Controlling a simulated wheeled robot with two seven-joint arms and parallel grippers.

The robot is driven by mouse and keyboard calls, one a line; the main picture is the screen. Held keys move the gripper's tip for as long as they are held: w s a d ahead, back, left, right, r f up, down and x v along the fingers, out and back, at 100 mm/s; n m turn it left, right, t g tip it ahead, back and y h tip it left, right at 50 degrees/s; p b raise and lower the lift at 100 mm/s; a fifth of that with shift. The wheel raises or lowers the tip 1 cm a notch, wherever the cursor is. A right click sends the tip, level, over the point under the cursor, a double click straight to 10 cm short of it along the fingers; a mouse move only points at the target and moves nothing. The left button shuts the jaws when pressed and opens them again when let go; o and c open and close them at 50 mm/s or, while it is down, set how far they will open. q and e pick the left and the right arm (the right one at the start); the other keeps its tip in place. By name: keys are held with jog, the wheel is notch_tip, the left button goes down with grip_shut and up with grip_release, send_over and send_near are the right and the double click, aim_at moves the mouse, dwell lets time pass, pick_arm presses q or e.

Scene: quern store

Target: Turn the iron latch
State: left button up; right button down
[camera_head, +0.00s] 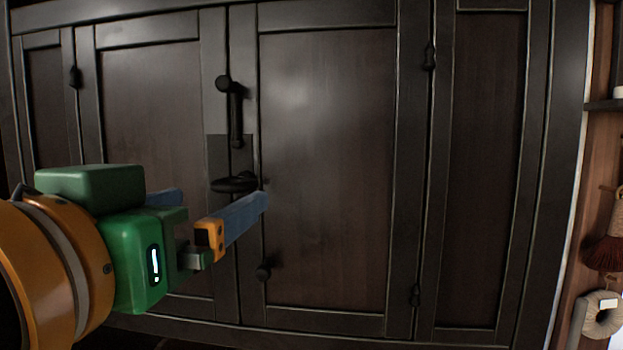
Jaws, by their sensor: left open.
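A dark wooden cabinet (330,150) fills most of the view. No finger clearly touches the latch, and the exact gap in depth cannot be told. My right gripper is not in view.
Black hinges (429,57) line the door edges. At the far right, a shelf (605,105), a reddish brush (604,252) and a coiled pale ring (602,315) stand beyond the cabinet's side.

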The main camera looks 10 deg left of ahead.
aim_at(224, 186)
pick_arm(q)
jog(key=shift+w+r+p, duration=0.25)
jog(key=shift+w+p, duration=0.1)
jog(key=shift+w, duration=0.15)
jog(key=shift+w+r+p, duration=0.2)
jog(key=shift+w+p, duration=0.15)
jog(key=shift+w, duration=0.15)
jog(key=shift+r+p, duration=0.4)
jog(key=shift+p, duration=0.55)
jog(key=shift+w, duration=0.4)
jog(key=shift+w+f, duration=0.25)
jog(key=shift+w, duration=0.3)
jog(key=shift+w+f, duration=0.2)
jog(key=shift+w, duration=0.35)
jog(key=shift+w+f, duration=0.1)
jog(key=shift+w, duration=0.15)
jog(key=shift+s, duration=0.35)
jog(key=c, duration=0.8)
jog(key=shift+d, duration=0.1)
jog(key=c, duration=0.4)
jog(key=o, duration=1.2)
jog(key=shift+w, duration=0.15)
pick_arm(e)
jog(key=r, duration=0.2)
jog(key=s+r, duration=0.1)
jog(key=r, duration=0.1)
